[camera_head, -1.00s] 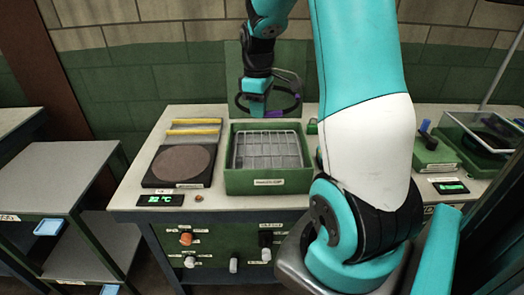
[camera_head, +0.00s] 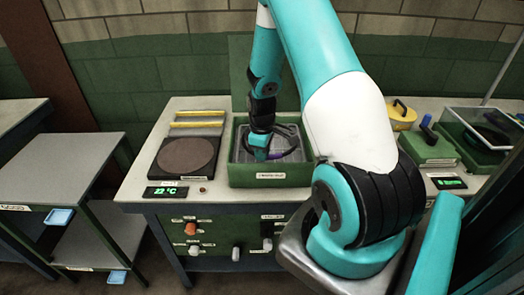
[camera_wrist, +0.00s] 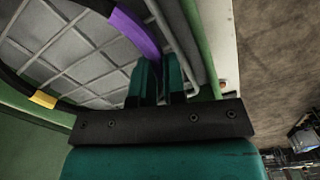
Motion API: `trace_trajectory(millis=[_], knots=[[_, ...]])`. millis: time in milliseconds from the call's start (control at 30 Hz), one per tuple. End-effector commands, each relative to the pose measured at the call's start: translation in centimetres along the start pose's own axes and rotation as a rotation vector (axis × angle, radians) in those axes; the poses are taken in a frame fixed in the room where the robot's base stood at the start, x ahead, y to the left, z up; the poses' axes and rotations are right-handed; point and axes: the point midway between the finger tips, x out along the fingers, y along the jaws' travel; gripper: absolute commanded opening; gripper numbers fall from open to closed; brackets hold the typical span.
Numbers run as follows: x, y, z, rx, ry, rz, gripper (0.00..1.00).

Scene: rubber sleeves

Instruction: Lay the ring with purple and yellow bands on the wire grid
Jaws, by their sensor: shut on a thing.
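The ring (camera_head: 294,143) is dark with coloured bands. Its purple band (camera_wrist: 135,33) and a yellow band (camera_wrist: 43,98) show in the wrist view. My gripper (camera_wrist: 157,85) is shut on the ring near the purple band. In the head view my gripper (camera_head: 259,152) is down inside the green box, with the ring reaching to its right. The wire grid (camera_wrist: 85,52) lies inside the box, right under or behind the ring. I cannot tell whether the ring touches the grid. My arm hides part of the box in the head view.
The green box (camera_head: 270,180) has raised walls close around my gripper. A dark round plate (camera_head: 186,156) and yellow-edged bars (camera_head: 199,124) are to its left. A yellow-lidded pot (camera_head: 402,114) and a clear-covered case (camera_head: 480,128) stand to the right.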

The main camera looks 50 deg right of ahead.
Motion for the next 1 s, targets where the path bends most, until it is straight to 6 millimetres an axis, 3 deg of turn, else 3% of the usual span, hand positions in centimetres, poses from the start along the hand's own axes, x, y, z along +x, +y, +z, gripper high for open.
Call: trace_trajectory(millis=[233, 300, 367, 733, 867, 1000], knots=[[0.2, 0.0, 0.0, 0.0, 0.001, 0.001, 0.0], [0.2, 0.0, 0.0, 0.0, 0.0, 0.001, 0.23], [0.2, 0.0, 0.0, 0.0, 0.0, 0.001, 0.36], [-0.4, 0.1, -0.1, 0.0, 0.002, 0.002, 0.37], [-2.1, 0.1, -0.1, 0.0, 0.004, 0.006, 0.37], [-5.1, 0.1, -0.1, 0.0, 0.005, 0.006, 0.37]])
